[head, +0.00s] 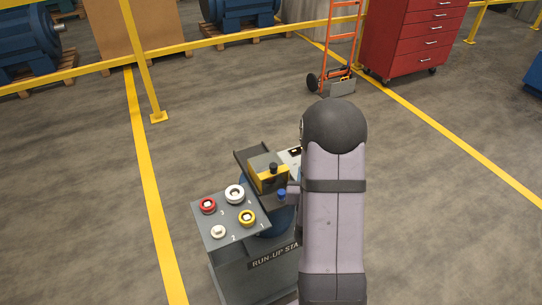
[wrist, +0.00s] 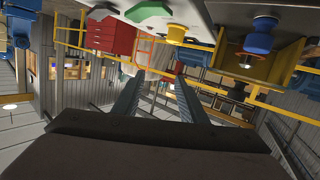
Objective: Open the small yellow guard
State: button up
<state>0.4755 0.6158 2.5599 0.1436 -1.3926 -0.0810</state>
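The run-up stand (head: 228,262) is at the lower middle of the head view. On its top is a small yellow box-like cover (head: 258,182) with a black knob (head: 273,168) above it and a blue knob (head: 282,194) at its front. A yellow ring (head: 247,217) surrounds a button on the sloped panel. I cannot tell which yellow part is the guard. In the wrist view a yellow knob-like part (wrist: 177,33), a blue knob (wrist: 259,38) and a yellow panel (wrist: 270,68) show beyond my gripper (wrist: 160,80), which is open and empty. My arm hides it in the head view.
The sloped panel also carries a red-ringed button (head: 208,205), a white-ringed button (head: 235,194) and a pale button (head: 218,232). A red tool cabinet (head: 413,40) and an orange hand truck (head: 341,45) stand behind. Yellow rails (head: 145,60) cross the back. Floor around the stand is clear.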

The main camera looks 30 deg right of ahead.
aim_at(274, 168)
jog(key=w+a+n+t+y, duration=0.1)
jog(key=a, duration=0.2)
jog(key=w+a+n+t+y+b, duration=0.1)
jog(key=a+t+y, duration=0.1)
jog(key=a, duration=0.2)
jog(key=w+a+n+t+y+b, duration=0.1)
jog(key=a, duration=0.2)
jog(key=shift+w+a+f+t+y, duration=0.25)
jog(key=shift+w+f+t+y, duration=0.05)
jog(key=shift+w+t, duration=0.1)
jog(key=shift+p+x, duration=0.6)
jog(key=shift+x, duration=3)
jog(key=shift+c, duration=0.3)
